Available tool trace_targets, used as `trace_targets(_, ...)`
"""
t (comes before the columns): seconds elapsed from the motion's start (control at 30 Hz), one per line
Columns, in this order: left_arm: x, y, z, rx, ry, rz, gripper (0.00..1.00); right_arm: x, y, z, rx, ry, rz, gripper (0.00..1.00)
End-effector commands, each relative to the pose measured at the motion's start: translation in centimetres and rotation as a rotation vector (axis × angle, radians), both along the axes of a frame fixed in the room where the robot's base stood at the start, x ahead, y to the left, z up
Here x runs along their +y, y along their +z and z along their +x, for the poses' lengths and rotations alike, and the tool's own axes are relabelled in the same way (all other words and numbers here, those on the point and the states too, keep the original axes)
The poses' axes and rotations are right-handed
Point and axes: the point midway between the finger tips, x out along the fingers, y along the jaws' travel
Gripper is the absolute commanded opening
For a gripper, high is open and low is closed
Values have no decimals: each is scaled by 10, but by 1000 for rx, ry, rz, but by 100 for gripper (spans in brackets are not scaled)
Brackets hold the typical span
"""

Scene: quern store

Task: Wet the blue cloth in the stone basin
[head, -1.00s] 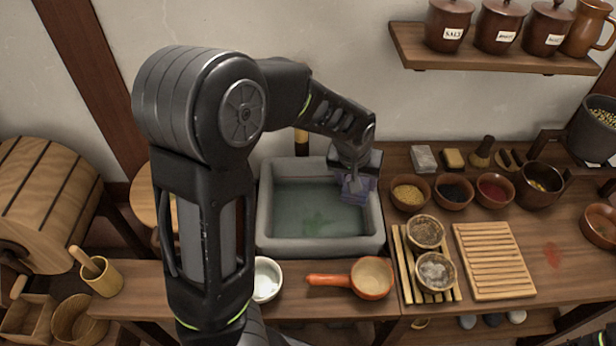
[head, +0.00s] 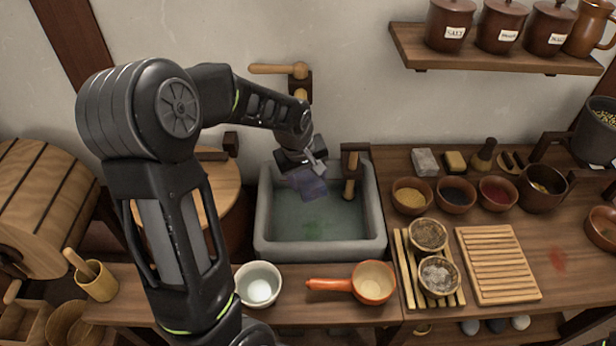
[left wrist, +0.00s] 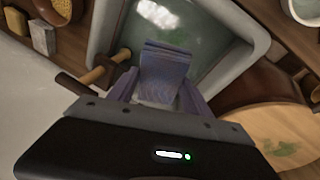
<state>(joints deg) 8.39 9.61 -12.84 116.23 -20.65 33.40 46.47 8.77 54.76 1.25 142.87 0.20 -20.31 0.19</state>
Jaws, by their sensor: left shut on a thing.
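The stone basin (head: 264,212) is a grey rectangular trough set in the counter, holding greenish water (head: 325,215). My left gripper (head: 314,164) is over the back part of the basin, shut on the folded blue cloth (head: 308,184). The cloth looks purplish-blue and hangs from the fingers over the water. In the left wrist view the cloth (left wrist: 163,75) sits between the fingers, with the basin (left wrist: 107,25) beyond it. I cannot tell whether its lower edge touches the water.
A wooden tap spout (head: 350,178) stands at the basin's back, just right of my gripper, with a wooden handle (head: 278,69) on the wall. A white bowl (head: 258,285) and an orange-handled pan (head: 372,283) stand in front. Several small bowls stand to the right.

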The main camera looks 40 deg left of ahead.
Motion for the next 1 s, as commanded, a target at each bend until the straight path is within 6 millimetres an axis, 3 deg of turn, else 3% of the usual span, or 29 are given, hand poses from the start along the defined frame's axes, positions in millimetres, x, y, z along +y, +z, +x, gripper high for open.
trace_targets(0.27,0,-15,0,1,-1,1,25,0,-10,1,-3,1,2,36)
trace_targets(1.0,0,-94,0,1,-1,1,25,1,-70,4,-13,2,6,36)
